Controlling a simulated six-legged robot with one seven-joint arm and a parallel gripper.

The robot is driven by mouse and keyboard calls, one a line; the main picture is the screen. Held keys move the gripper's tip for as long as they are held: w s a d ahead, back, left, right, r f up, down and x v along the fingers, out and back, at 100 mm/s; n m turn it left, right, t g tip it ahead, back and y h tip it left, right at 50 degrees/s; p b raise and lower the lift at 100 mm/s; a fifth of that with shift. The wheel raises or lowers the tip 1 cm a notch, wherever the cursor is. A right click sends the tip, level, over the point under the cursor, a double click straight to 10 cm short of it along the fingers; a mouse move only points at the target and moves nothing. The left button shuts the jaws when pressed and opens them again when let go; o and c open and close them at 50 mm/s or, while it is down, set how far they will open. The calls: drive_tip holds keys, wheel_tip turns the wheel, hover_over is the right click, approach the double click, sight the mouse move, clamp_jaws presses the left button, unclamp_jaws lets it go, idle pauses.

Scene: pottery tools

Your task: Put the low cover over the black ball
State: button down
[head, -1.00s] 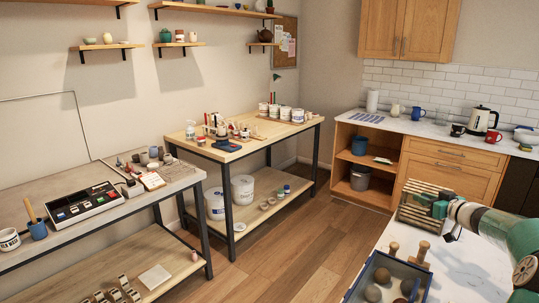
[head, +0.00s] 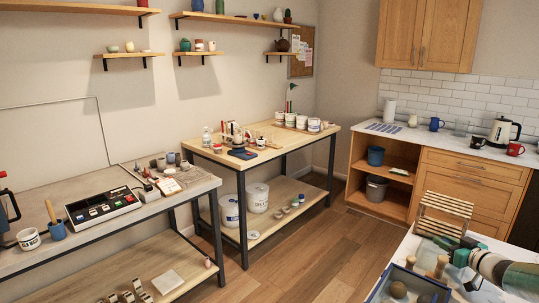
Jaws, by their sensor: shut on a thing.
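My gripper (head: 456,247) is at the lower right of the head view, in front of the slatted wooden rack and just right of the wooden knobs. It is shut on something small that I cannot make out. A blue tray (head: 372,294) at the bottom edge holds a brownish ball (head: 398,290) and at least one more ball, partly cut off. I cannot tell which ball is the black one. I cannot pick out the low cover; it may be the thing in my gripper.
Two wooden knobs, one of them a stout peg (head: 442,265), stand close behind the tray. The slatted rack (head: 444,210) stands on the white table (head: 405,249) behind my gripper. Workbenches with pottery tools, a black-and-white device (head: 103,206) among them, line the left wall. The wooden floor between is clear.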

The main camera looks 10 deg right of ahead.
drive_tip(key=shift+v, duration=1.25)
drive_tip(key=shift+r, duration=0.1)
drive_tip(key=x, duration=0.6)
drive_tip(key=shift+w+f, duration=0.3)
drive_tip(key=shift+f, duration=0.05)
wheel_tip(320, 180, up, 10)
wheel_tip(320, 180, down, 10)
drive_tip(key=shift+s+r, duration=0.1)
drive_tip(key=shift+s, duration=0.05)
drive_tip(key=v, duration=1)
drive_tip(key=shift+r, duration=0.25)
